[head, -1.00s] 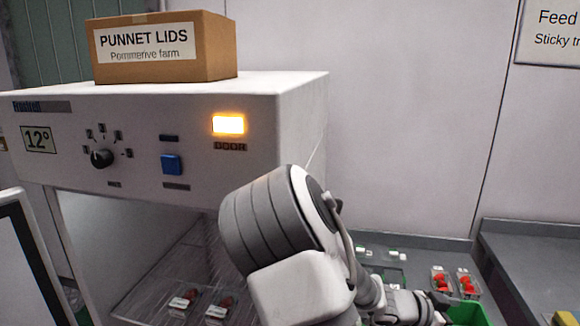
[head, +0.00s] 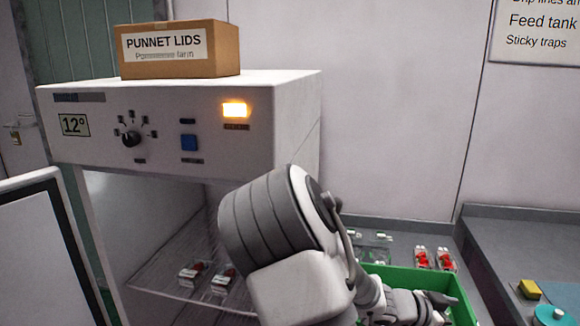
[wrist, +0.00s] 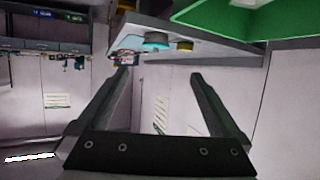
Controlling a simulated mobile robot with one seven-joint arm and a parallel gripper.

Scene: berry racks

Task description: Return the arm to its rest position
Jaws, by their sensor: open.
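My gripper (wrist: 160,80) is open in the wrist view, with its two dark fingers apart and nothing between them. In the head view my gripper (head: 445,303) is at the lower right, partly hidden by my arm and in front of the green crate (head: 425,276). My arm is folded across the lower middle of the head view. The crate's green wall also shows at the top right of the wrist view (wrist: 230,18).
A white cabinet (head: 262,135) with a lit door lamp stands left, its door (head: 35,240) open and punnets (head: 192,274) on its rack. A box of punnet lids (head: 185,55) sits on top. Punnets with red berries (head: 433,258) stand behind the crate. A grey counter (head: 530,240) is right.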

